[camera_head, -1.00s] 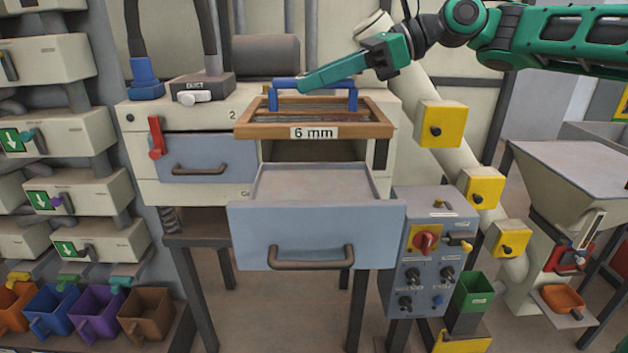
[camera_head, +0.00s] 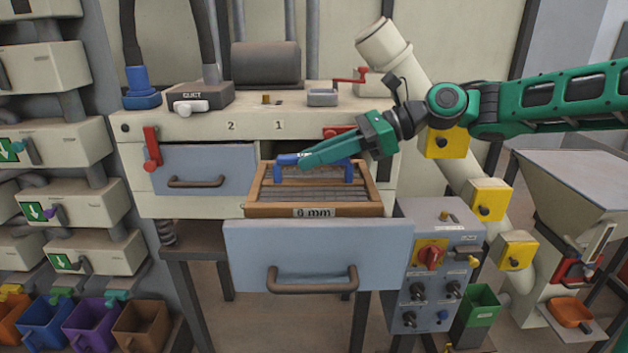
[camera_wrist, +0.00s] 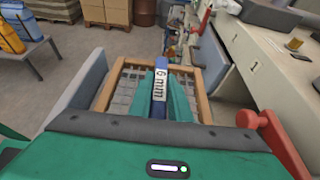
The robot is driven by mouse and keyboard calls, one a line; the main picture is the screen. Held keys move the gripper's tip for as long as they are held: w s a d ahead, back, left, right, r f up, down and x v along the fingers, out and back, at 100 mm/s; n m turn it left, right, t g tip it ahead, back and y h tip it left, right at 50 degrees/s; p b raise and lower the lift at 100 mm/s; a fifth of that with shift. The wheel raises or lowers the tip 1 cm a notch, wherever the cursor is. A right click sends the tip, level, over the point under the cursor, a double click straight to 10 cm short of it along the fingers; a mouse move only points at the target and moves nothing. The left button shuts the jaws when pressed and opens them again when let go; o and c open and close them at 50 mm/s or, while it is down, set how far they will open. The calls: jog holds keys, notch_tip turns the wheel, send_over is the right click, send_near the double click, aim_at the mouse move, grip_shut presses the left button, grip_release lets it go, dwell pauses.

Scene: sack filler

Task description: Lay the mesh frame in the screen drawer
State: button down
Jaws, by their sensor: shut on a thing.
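The mesh frame (camera_head: 314,211) is a wooden frame with grey wire mesh, a "6 mm" label on its front edge and a blue handle (camera_head: 348,172). My gripper (camera_head: 302,160) is shut on that handle; the green fingers also grip it in the wrist view (camera_wrist: 160,95). The screen drawer (camera_head: 318,240) is pulled out, with a blue-grey front and brown pull. The frame is roughly level over the drawer, its front edge just above the drawer front. It hides the drawer's inside, so I cannot tell whether it rests on the bottom.
A shut drawer (camera_head: 207,167) with a red lever (camera_head: 152,147) is at the left, under the number 2. Another red lever (camera_head: 338,131) is behind my gripper. A control box (camera_head: 438,262) stands close to the open drawer's right side.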

aim_at(316, 180)
jog(key=shift+f, duration=2.5)
jog(key=c, duration=1.6)
grip_release()
jog(key=shift+c, duration=0.2)
jog(key=shift+d, duration=0.1)
jog(key=v, duration=1.1)
jog(key=shift+d+r, duration=0.1)
jog(key=shift+d, duration=0.15)
jog(key=shift+s+d, duration=0.1)
jog(key=shift+d, duration=0.1)
jog(key=shift+s, duration=0.1)
